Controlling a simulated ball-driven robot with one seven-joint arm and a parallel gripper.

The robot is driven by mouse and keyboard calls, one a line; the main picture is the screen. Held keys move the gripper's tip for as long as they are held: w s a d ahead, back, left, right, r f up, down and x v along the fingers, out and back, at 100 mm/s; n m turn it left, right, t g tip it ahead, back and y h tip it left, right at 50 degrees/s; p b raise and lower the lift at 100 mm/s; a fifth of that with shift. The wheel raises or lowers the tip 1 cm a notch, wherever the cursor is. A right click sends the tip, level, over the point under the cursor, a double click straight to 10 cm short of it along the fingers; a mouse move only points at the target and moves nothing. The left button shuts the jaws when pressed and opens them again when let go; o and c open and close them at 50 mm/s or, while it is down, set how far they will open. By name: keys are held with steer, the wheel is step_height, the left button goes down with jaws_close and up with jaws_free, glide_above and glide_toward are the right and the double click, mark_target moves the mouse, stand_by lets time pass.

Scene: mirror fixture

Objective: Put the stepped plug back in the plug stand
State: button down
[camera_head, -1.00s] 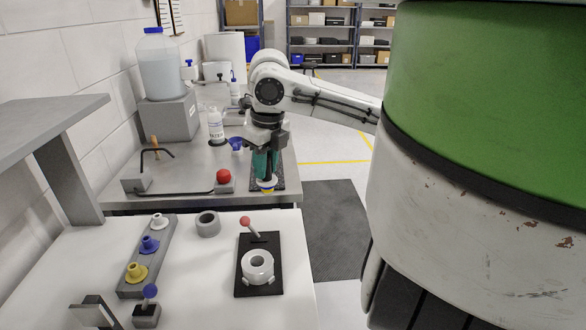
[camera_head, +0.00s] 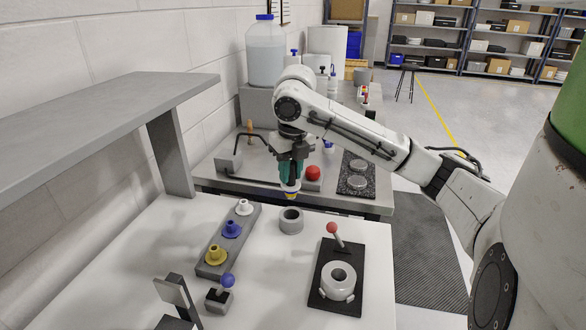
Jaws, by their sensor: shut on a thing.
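My gripper (camera_head: 290,178) has teal fingers pointing down and is shut on the stepped plug (camera_head: 291,191). The plug hangs roughly upright. In the picture it is just above a short grey ring-shaped holder (camera_head: 291,220) with an open top, which looks like the plug stand. A gap shows between the plug tip and the ring; their exact depth offset is hard to tell.
A grey bar (camera_head: 213,268) with white, blue and yellow flanged pieces lies left on the white table (camera_head: 130,270). A black plate (camera_head: 324,300) with a light ring and red-knobbed lever is at right. A blue-knobbed block (camera_head: 219,298) stands in front. A red button (camera_head: 313,173) is behind.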

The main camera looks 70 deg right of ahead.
mark_target(291, 186)
steer(key=shift+f+b, duration=1.65)
steer(key=shift+f, duration=0.75)
steer(key=shift+f+b, duration=1.7)
steer(key=shift+f, duration=0.5)
steer(key=c, duration=0.8)
jaws_free()
steer(key=shift+c, duration=0.2)
steer(key=r, duration=0.7)
steer(key=s+a+r+p, duration=0.1)
steer(key=r, duration=0.2)
steer(key=shift+r, duration=0.4)
